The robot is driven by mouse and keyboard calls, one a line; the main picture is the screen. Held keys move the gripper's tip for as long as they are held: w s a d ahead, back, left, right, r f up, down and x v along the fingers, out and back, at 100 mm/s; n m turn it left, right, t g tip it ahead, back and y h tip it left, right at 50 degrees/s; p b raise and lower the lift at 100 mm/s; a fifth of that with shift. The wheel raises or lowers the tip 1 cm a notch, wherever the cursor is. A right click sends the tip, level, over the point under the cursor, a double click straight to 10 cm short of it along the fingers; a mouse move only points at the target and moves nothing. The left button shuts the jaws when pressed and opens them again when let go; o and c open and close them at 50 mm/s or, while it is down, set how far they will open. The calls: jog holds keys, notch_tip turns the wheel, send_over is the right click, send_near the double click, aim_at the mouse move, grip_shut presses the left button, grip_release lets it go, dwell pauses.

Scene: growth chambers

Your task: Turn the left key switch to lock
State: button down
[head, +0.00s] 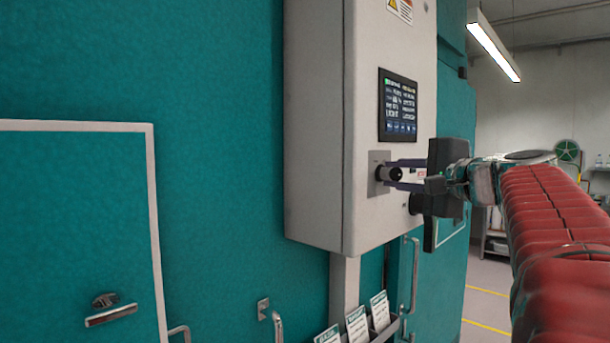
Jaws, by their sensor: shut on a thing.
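The left key switch (389,173) is a dark round knob on a small grey plate (375,160). It sits on the front of the white control box (320,120), below a dark screen (398,105). My gripper (398,174) comes in from the right, with its fingers above and below the switch, shut on it. The fingers and the gripper body hide part of the switch, and I cannot read its position or markings. Another dark round part (415,204) shows lower right on the box, partly behind my gripper.
The box hangs on a teal chamber wall (225,150). A white-framed door (70,220) with a handle (111,316) is at the left. Card holders (357,323) and a vertical handle (412,275) are below the box. Open floor with yellow lines lies at the right.

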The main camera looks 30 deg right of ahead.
jog(key=n, duration=0.2)
jog(key=n+t, duration=0.1)
jog(key=n, duration=0.1)
jog(key=shift+f+t, duration=0.3)
jog(key=shift+f, duration=0.05)
jog(key=shift+n+t+y, duration=0.5)
jog(key=shift+n, duration=1.3)
jog(key=c, duration=1.9)
grip_release()
jog(key=o, duration=0.4)
jog(key=shift+r, duration=0.2)
jog(key=shift+s, duration=0.1)
jog(key=shift+s+f, duration=0.45)
jog(key=shift+s, duration=1.8)
jog(key=shift+s+f, duration=0.5)
jog(key=shift+s, duration=1.7)
jog(key=shift+s+f, duration=0.45)
jog(key=shift+s, duration=1.8)
jog(key=shift+f, duration=0.1)
